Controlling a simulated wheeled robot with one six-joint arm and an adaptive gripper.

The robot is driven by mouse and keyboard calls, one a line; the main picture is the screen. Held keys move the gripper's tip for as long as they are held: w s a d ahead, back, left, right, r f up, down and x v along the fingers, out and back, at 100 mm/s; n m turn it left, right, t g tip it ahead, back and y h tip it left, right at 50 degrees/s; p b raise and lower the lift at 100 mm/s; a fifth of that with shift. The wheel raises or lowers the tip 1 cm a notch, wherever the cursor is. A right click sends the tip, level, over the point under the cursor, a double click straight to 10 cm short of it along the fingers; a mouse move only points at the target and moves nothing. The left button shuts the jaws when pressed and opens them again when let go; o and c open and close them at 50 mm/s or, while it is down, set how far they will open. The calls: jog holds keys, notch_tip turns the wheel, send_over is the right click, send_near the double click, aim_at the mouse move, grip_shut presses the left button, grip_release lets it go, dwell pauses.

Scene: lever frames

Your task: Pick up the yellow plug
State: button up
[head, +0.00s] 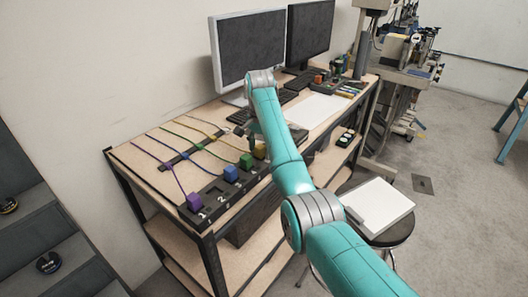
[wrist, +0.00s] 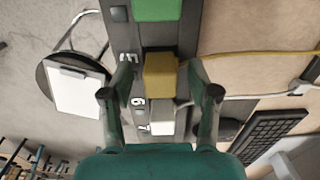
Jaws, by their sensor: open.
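The yellow plug (wrist: 160,75) sits on the dark numbered strip (wrist: 124,40) in the wrist view, with a yellow cable running off to the right. My gripper (wrist: 159,82) is open, with one finger on each side of the plug. A gap shows on both sides, and I cannot tell the height of the fingertips over it. In the head view the yellow plug (head: 260,151) shows only partly beside my teal arm, and the gripper is mostly hidden by the arm.
A green plug (wrist: 157,9) and a white plug (wrist: 162,127) flank the yellow one. Blue (head: 231,174) and purple (head: 194,202) plugs stand farther along the strip. Cables cross the wooden bench (head: 139,158); a keyboard (wrist: 272,134) and monitors (head: 247,50) are nearby.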

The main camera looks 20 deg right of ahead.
jog(key=shift+a+f, duration=0.1)
jog(key=shift+f, duration=0.2)
grip_shut()
jog(key=shift+r, duration=0.1)
